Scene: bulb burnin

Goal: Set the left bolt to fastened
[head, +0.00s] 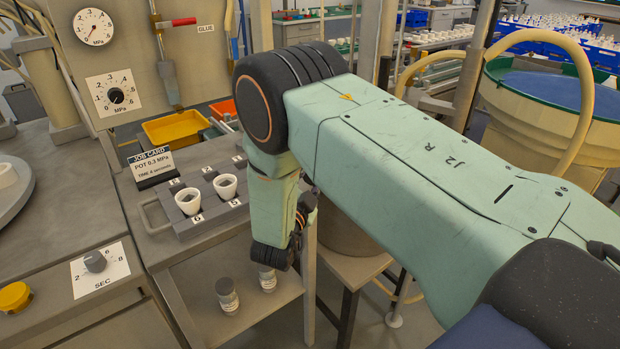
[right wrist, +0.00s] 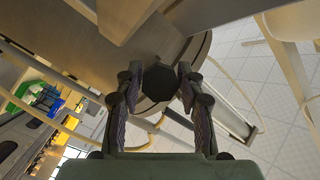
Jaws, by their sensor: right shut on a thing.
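My right gripper (right wrist: 159,78) is shut on a dark, many-sided head (right wrist: 158,84), which sits between its two fingers in the right wrist view. Behind this head is a large rounded grey-brown body. I cannot tell whether the head is the left bolt or how far it is turned. In the head view my right arm reaches down past the bench edge, with the right gripper (head: 303,212) low beside a brown drum-like body (head: 345,237). The gripped head is hidden there. No bolt is clearly visible in the head view. My left gripper is not in view.
Left of my arm, a grey block (head: 228,211) holds two white cups on the bench. A job card (head: 152,167) stands behind it. Two small jars (head: 227,294) are on the lower shelf near my wrist. A round tub (head: 530,90) stands at the right.

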